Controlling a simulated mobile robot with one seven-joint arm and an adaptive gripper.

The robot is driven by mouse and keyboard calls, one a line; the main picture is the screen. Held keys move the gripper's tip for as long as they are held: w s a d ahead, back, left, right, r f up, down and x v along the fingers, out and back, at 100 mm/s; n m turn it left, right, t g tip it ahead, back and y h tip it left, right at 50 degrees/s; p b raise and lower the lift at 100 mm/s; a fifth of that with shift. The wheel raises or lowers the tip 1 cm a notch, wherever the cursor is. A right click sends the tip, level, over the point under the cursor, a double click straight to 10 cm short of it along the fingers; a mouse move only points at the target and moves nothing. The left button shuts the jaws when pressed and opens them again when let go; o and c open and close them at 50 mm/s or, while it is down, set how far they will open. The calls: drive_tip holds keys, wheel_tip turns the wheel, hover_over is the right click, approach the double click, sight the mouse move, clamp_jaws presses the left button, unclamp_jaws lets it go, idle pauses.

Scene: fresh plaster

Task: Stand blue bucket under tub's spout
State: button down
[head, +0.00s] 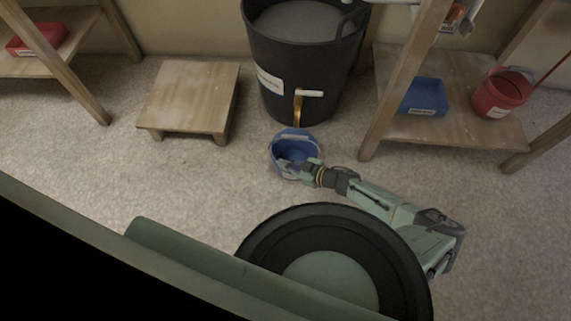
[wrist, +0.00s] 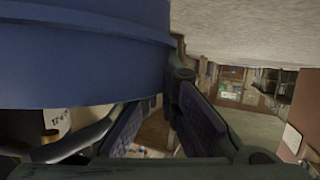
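The blue bucket (head: 281,166) is upright and open at the top, just in front of the tub, with its far rim close below the spout in the picture. The large black tub (head: 285,85) holds grey material and has a brass spout (head: 298,108) with a pale lever. My gripper (head: 288,164) is at the bucket's near right side. In the wrist view, the bucket's blue wall (wrist: 85,55) fills the upper left, and my fingers (wrist: 168,98) converge beside it. Their grip is hidden. I cannot tell whether the bucket touches the floor.
A low wooden stool (head: 190,95) stands left of the tub. The right shelf (head: 395,125) holds a blue tray (head: 425,97) and red bucket (head: 500,95). A red box (head: 38,38) is on the left shelf. The floor left of the bucket is clear.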

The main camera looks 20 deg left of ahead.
drive_tip(key=c, duration=2.3)
unclamp_jaws()
drive_tip(key=shift+f, duration=0.2)
drive_tip(key=o, duration=0.5)
drive_tip(key=shift+r, duration=0.25)
drive_tip(key=p+v, duration=0.1)
drive_tip(key=v, duration=1.1)
